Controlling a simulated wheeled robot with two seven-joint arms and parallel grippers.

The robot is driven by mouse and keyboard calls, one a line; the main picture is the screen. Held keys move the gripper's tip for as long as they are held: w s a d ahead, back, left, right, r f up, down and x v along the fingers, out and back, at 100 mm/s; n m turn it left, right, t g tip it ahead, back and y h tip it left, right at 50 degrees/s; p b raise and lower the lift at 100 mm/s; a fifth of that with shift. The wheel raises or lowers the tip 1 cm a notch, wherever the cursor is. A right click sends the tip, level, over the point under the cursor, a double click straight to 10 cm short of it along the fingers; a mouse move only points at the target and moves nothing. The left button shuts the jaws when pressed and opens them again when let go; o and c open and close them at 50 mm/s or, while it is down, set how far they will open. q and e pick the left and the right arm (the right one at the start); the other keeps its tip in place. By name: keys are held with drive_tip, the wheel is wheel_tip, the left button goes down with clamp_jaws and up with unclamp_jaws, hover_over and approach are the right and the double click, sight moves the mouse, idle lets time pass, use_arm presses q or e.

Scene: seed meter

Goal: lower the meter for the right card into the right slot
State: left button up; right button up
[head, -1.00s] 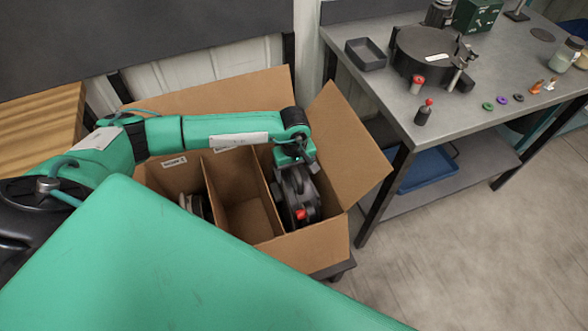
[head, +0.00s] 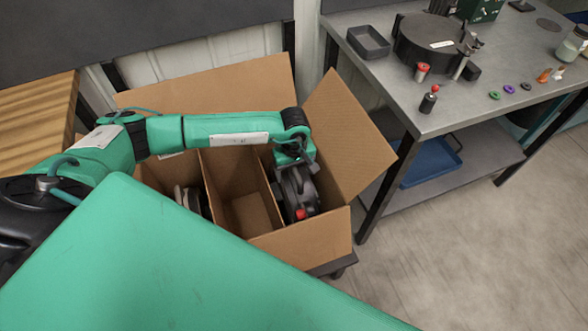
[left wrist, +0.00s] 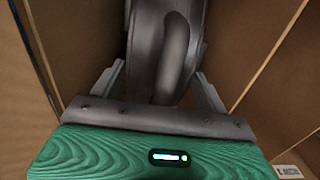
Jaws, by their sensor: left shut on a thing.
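A dark grey seed meter (head: 298,190) with a red part sits inside the right slot of an open cardboard box (head: 303,246). My left gripper (head: 297,163) reaches down from above and is shut on the meter's upper part. In the left wrist view the meter (left wrist: 165,45) stands between the two fingers of the gripper (left wrist: 163,85), with cardboard walls on both sides. The meter's underside is hidden, so I cannot tell if it touches the floor of the slot. The card for this slot is not readable in the head view. My right gripper is not in view.
The middle slot (head: 243,212) looks empty. The left slot holds another round meter (head: 192,201), partly hidden by my arm. A box flap (head: 345,135) stands open on the right, near a steel table (head: 480,105) with a round dark unit (head: 428,40) and small parts.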

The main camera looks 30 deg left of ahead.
use_arm(q)
drive_tip(key=shift+w+f+b, duration=0.1)
drive_tip(key=shift+f+b, duration=0.35)
drive_tip(key=shift+b, duration=0.2)
idle(0.7)
